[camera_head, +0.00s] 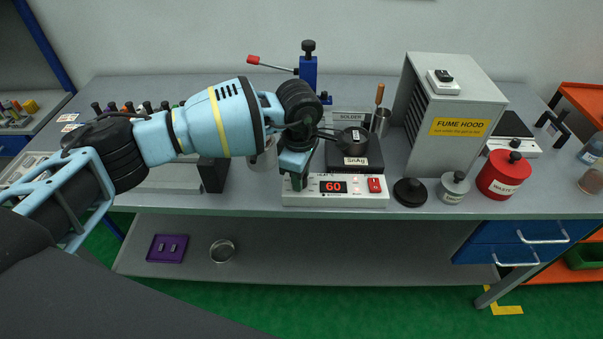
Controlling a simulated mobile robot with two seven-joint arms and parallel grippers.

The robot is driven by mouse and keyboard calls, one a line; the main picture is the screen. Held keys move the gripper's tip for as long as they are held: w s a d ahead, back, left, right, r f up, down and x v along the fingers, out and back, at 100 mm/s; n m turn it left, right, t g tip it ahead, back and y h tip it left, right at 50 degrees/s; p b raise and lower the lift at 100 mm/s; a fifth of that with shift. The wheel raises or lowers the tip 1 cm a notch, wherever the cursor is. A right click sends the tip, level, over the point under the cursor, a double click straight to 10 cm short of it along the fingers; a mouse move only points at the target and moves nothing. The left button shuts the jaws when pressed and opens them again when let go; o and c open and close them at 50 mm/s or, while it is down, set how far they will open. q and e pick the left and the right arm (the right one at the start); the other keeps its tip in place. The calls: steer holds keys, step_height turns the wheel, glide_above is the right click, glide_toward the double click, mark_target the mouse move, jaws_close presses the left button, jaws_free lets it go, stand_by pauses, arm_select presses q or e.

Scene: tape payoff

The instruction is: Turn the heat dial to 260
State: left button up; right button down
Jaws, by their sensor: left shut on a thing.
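The heating unit (350,200) is a white box near the bench's front edge. Its red display (333,187) reads 60, and a red switch (375,185) sits to the right of the display. A black solder pot labelled SnAg (356,161) stands on top of it. My left gripper (297,181) points down at the left end of the unit's front and is shut on the heat dial, which the fingers mostly hide. The dial's own marking cannot be read. My right gripper is not in view.
A fume hood (462,110) stands right of the heating unit. A black knobbed lid (410,192), a grey container (453,188) and a red waste can (503,175) line the front edge. A blue lever press (308,72) stands behind. A lower shelf (300,250) holds a purple tray (167,249).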

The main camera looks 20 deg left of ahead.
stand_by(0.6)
arm_select(q)
steer(key=o, duration=1)
steer(key=shift+r, duration=0.1)
steer(key=r, duration=0.7)
steer(key=shift+s+r, duration=0.25)
steer(key=shift+r, duration=0.05)
